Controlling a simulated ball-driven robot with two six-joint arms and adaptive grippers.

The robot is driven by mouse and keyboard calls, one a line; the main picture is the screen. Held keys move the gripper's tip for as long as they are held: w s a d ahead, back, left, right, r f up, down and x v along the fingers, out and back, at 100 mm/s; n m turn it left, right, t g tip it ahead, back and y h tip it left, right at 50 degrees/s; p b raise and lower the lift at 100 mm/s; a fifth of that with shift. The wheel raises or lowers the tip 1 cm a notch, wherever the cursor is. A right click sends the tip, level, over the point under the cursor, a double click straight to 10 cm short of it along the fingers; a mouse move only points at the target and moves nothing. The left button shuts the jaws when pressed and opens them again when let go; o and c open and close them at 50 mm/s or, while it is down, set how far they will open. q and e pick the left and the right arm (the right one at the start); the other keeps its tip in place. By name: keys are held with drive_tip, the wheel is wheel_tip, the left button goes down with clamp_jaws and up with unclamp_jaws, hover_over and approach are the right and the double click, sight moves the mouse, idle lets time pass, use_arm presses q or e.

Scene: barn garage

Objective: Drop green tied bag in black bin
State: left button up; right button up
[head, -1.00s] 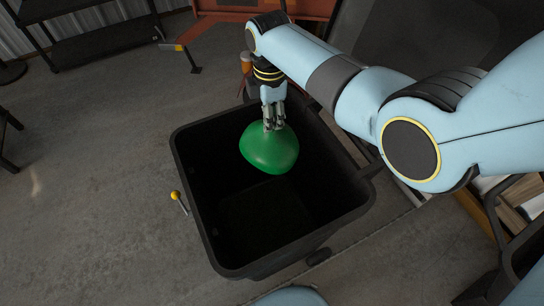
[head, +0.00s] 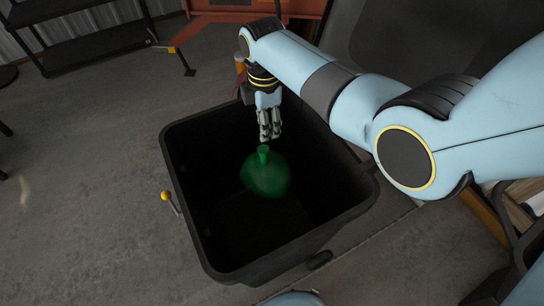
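The green tied bag (head: 266,176) is inside the black bin, below its rim and in shadow, with its knot pointing up. The black bin (head: 190,226) stands open on the floor in the middle of the head view. My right gripper (head: 270,137) hangs over the far part of the bin, above the bag and apart from its knot. Its fingers are slightly parted with nothing between them. I cannot tell whether the bag touches the bin's bottom. My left gripper is not in view.
A small yellow ball-tipped stick (head: 166,197) stands at the bin's left side. A black shelf rack (head: 85,42) and an orange-red bench (head: 250,20) are at the back. Concrete floor (head: 80,200) is clear on the left.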

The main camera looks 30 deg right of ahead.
drive_tip(key=shift+o, duration=0.5)
drive_tip(key=shift+f, duration=0.1)
wheel_tip(320, 180, up, 12)
drive_tip(key=shift+s, duration=0.1)
idle(0.4)
